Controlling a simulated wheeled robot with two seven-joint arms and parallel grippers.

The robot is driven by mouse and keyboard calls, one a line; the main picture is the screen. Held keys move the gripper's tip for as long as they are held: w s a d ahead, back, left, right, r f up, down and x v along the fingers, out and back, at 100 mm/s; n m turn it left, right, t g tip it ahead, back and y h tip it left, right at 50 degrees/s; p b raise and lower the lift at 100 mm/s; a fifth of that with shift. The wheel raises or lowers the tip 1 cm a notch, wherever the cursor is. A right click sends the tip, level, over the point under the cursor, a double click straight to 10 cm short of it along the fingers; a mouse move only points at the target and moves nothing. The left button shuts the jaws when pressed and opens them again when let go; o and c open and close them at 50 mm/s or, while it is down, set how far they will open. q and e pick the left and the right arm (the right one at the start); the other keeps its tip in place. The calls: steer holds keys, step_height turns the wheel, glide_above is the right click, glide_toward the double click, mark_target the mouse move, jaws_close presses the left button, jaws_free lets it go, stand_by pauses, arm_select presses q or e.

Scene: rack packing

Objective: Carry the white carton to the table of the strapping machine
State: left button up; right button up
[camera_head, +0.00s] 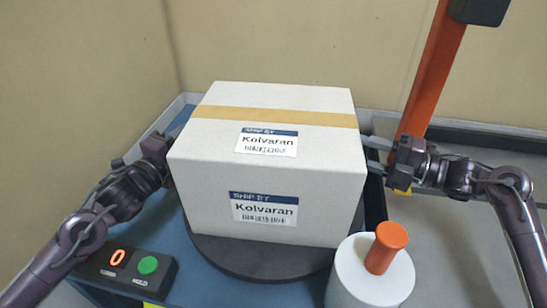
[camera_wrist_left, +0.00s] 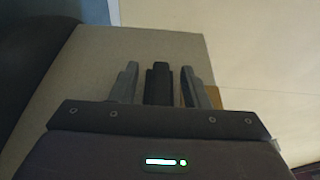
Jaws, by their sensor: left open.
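The white carton (camera_head: 270,165) stands upright on a dark round turntable (camera_head: 255,262), with a tan tape strip and "Kolvaran" labels. My left gripper (camera_head: 172,138) is at the carton's left side. In the left wrist view, the open fingers of this gripper (camera_wrist_left: 160,86) point at the carton's plain side (camera_wrist_left: 95,50); whether they touch it I cannot tell. My right gripper (camera_head: 376,146) is at the carton's right side, its fingertips partly hidden. A grey table (camera_head: 445,240) with an orange upright post (camera_head: 428,75), possibly the strapping machine, lies to the right.
A white cylinder with an orange knob (camera_head: 386,245) stands close in front of the carton's right corner. A control box (camera_head: 125,268) with a red-orange "0" and a green button sits on the blue bench (camera_head: 205,280) at front left. Beige walls (camera_head: 260,40) stand behind.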

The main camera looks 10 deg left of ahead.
arm_select(q)
jaws_close()
arm_select(e)
jaws_close()
arm_select(q)
steer(key=shift+f, duration=0.1)
stand_by(1.0)
steer(key=shift+r, duration=0.35)
arm_select(e)
steer(key=shift+r, duration=0.2)
